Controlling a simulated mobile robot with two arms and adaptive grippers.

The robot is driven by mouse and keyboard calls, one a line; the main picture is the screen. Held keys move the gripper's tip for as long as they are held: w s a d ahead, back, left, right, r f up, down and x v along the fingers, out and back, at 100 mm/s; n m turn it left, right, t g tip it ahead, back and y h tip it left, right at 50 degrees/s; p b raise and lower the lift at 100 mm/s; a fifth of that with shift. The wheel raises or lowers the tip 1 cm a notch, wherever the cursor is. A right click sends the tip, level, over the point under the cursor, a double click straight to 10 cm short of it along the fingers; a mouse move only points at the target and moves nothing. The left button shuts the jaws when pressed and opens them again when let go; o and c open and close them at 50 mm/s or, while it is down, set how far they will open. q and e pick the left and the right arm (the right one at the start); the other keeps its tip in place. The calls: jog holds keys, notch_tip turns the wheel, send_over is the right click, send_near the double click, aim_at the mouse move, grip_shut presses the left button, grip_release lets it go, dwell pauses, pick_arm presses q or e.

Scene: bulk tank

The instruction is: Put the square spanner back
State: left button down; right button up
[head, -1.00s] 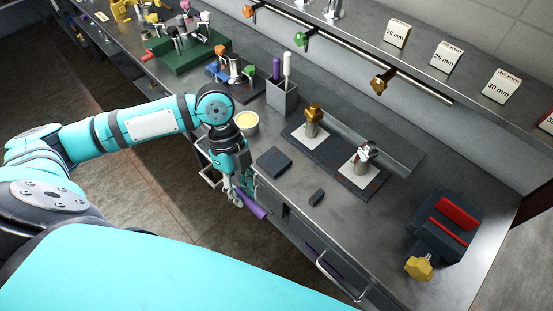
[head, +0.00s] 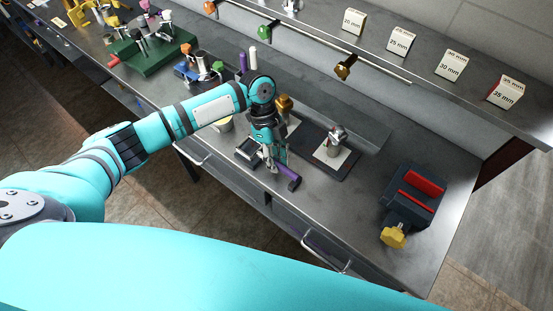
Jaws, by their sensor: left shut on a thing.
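My left gripper (head: 274,166) is shut on a purple tool (head: 286,174), which I take to be the square spanner. It holds the tool low over the bench top, near the front edge. The tool slants down to the right, with a dark part at its lower end. I cannot tell whether it touches the bench. A small dark block seen earlier near this spot is hidden or merges with the tool. A flat dark block (head: 247,149) lies just left of the gripper. My right gripper is not in view.
A dark mat (head: 343,172) with a metal fitting (head: 336,138) lies right of the gripper. A brass fitting (head: 284,103) stands behind my arm. A dark vise (head: 410,200) with a yellow knob is at right. A drawer handle (head: 325,252) sticks out in front.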

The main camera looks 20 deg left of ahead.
pick_arm(q)
jog(key=shift+f, duration=0.6)
jog(key=shift+f, duration=0.1)
jog(key=c, duration=1.2)
grip_release()
